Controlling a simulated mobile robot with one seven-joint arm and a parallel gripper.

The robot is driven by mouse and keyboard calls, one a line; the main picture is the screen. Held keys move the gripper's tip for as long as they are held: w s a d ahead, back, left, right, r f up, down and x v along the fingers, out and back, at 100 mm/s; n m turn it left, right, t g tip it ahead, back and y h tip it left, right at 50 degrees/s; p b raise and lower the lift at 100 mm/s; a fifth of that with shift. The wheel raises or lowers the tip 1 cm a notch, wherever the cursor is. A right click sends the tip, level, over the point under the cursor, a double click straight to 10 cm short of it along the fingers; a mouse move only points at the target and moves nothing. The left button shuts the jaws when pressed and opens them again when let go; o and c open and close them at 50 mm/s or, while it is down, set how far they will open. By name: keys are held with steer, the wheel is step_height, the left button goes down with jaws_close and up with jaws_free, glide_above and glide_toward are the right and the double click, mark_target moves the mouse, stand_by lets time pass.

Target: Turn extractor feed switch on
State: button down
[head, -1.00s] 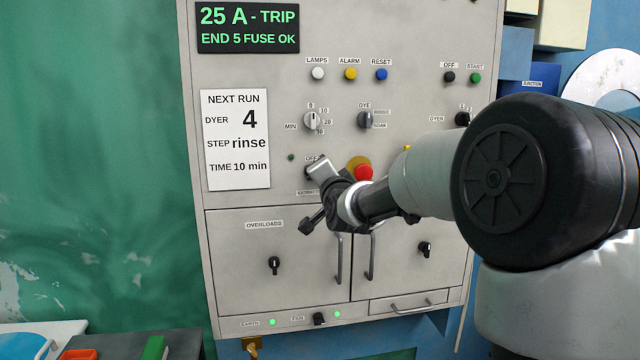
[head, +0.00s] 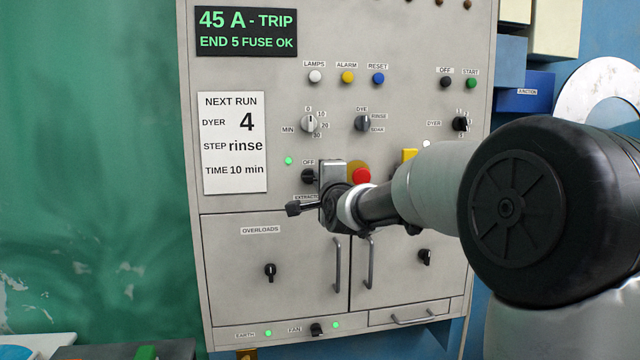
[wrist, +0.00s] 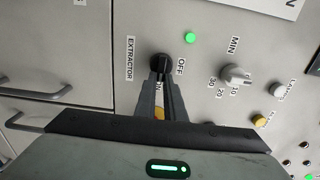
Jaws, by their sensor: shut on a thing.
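The extractor feed switch (head: 308,176) is a black rotary knob on the grey panel, with an OFF label above it and an EXTRACTOR label below. It also shows in the wrist view (wrist: 160,62). My gripper (head: 318,176) is at this knob; in the wrist view its fingers (wrist: 163,75) are shut on the knob's grip. A small green lamp (head: 289,161) beside the switch is lit, also in the wrist view (wrist: 190,38).
A red emergency button (head: 362,176) on a yellow plate is just right of my gripper. The MIN timer knob (head: 309,123) is above. Door handles (head: 338,263) stick out below. The display (head: 247,31) reads 45 A - TRIP, END 5 FUSE OK.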

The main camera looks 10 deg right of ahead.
stand_by(0.4)
steer(key=c, duration=1.8)
jaws_free()
steer(key=shift+c, duration=0.2)
